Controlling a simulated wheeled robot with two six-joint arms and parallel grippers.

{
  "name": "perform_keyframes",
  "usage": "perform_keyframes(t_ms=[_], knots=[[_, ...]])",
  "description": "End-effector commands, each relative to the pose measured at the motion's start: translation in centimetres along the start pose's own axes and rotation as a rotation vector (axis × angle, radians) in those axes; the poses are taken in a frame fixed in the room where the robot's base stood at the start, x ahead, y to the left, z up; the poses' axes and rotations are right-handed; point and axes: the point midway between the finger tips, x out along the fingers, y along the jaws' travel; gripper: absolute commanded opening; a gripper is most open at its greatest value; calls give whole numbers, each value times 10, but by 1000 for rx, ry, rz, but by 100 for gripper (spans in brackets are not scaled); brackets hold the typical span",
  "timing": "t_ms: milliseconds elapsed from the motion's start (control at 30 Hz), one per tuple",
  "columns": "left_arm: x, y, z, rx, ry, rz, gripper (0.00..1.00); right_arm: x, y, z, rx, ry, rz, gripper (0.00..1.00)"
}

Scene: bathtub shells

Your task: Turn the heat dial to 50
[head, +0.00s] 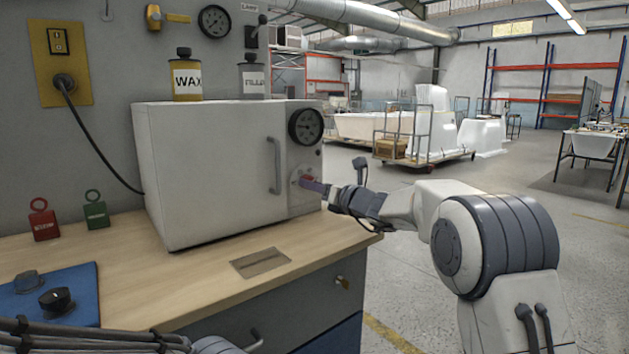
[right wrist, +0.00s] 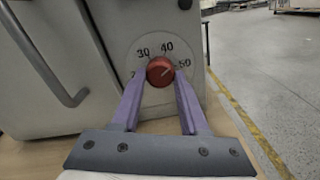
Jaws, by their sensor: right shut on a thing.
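The heat dial is a red knob (right wrist: 160,71) on a pale round plate with the numbers 30, 40 and 50 around its top, low on the front of a white oven (head: 208,190). In the head view the dial (head: 308,180) is partly hidden by my fingers. My right gripper (right wrist: 160,75) has its two purple fingers shut on the knob, one on each side; it also shows in the head view (head: 314,185). A thin mark on the knob slants up and right, to between 40 and 50; the exact value is too small to read. My left gripper is out of view.
A black gauge (head: 306,125) and a vertical door handle (head: 274,165) are above and left of the dial. The oven stands on a wooden bench (head: 190,275). Wax and filler bottles stand on its top. Open floor lies to the right.

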Motion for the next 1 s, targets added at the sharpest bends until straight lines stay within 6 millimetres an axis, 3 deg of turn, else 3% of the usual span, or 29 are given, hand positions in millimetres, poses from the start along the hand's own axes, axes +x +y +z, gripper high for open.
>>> perform_keyframes(t_ms=[500, 1000], knots=[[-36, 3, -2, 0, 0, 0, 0, 0, 0, 1, 429, 4, -4, 0], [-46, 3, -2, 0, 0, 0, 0, 0, 0, -2, 582, 3, -3, 0]])
